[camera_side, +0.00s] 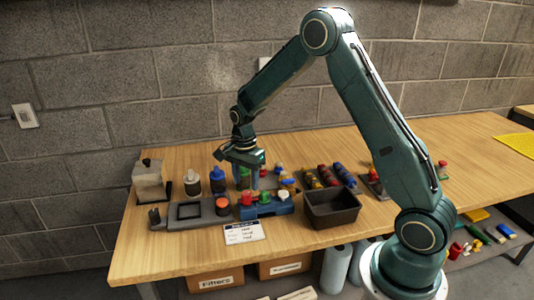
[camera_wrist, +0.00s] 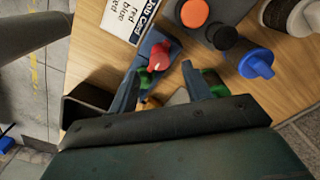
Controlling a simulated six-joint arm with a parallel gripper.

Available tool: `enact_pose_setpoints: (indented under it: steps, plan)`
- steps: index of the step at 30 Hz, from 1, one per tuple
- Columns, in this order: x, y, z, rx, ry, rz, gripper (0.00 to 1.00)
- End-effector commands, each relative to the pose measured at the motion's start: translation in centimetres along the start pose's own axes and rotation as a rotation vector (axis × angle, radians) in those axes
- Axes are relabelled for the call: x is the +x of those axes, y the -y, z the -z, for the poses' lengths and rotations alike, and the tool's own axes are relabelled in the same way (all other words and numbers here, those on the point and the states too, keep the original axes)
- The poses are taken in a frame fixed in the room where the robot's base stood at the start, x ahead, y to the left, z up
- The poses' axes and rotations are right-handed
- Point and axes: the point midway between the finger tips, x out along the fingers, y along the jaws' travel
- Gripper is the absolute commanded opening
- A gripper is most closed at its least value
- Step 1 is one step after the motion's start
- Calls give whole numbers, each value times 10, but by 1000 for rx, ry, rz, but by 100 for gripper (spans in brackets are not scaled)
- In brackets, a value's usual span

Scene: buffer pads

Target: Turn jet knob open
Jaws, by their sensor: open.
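A blue fixture (camera_side: 268,210) stands near the front of the table with a red knob (camera_side: 246,198) on its left part, a green one (camera_side: 265,197) in the middle and a pale one at right. No label marks which is the jet knob. In the wrist view a red knob (camera_wrist: 160,54) on a blue body shows just beyond my open fingers. My gripper (camera_side: 251,180) points down above and behind the fixture, empty; its two blue-grey fingers (camera_wrist: 160,86) are spread apart in the wrist view. Green parts show beside each finger, partly hidden.
A job card (camera_side: 243,232) reading red, blue, red lies in front of the fixture. A black bin (camera_side: 331,221) stands right of it. Coloured items stand in racks behind the bin.

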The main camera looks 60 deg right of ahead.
Motion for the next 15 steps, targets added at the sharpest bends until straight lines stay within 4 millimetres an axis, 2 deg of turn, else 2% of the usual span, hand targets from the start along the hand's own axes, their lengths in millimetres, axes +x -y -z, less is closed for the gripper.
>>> enact_pose_setpoints:
  steps: [6, 15]
  plan:
    - [33, -1, 0, 0, 1, -4, 49]
    - [55, 0, 0, 0, 0, 0, 49]
